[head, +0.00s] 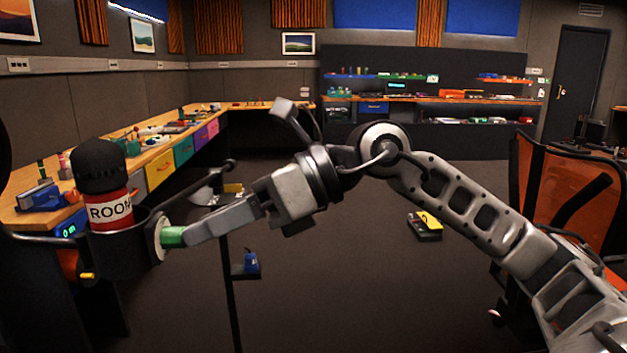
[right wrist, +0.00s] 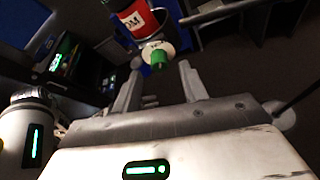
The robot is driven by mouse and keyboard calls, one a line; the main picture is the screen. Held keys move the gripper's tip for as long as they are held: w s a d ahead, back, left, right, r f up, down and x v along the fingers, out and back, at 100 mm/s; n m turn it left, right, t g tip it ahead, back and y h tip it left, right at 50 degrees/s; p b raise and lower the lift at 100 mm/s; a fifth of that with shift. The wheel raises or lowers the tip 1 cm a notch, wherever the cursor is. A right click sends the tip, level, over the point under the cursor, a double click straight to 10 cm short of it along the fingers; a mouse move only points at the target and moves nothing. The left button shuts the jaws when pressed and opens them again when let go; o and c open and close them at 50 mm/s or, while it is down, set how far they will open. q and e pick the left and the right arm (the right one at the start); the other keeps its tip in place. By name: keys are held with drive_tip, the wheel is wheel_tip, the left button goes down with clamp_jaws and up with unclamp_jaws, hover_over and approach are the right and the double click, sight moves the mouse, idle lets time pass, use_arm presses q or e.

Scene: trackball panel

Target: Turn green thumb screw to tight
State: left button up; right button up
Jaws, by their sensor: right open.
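The green thumb screw (head: 173,237) sticks out of a white round disc (head: 159,236) on the right side of a black holder (head: 125,254). The holder carries a black-topped microphone with a red band (head: 110,212) lettered "ROOM". My right gripper (head: 193,234) points left, its tips right at the screw's outer end. In the right wrist view the green screw (right wrist: 158,59) shows in the gap between the two spread fingers (right wrist: 159,70), near tip level. I cannot tell whether the fingers touch it. My left gripper is not in view.
A thin black stand (head: 230,290) rises behind my right gripper. A long wooden bench (head: 165,150) with coloured drawers runs along the left wall. An orange-backed chair (head: 570,190) stands at the right. The middle floor is mostly open, with a yellow-and-black item (head: 427,224) on it.

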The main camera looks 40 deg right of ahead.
use_arm(q)
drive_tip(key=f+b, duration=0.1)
drive_tip(key=b, duration=0.1)
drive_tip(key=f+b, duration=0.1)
drive_tip(key=b, duration=0.2)
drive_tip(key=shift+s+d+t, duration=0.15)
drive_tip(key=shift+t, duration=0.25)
use_arm(e)
drive_tip(key=v, duration=1.3)
drive_tip(key=shift+d, duration=0.15)
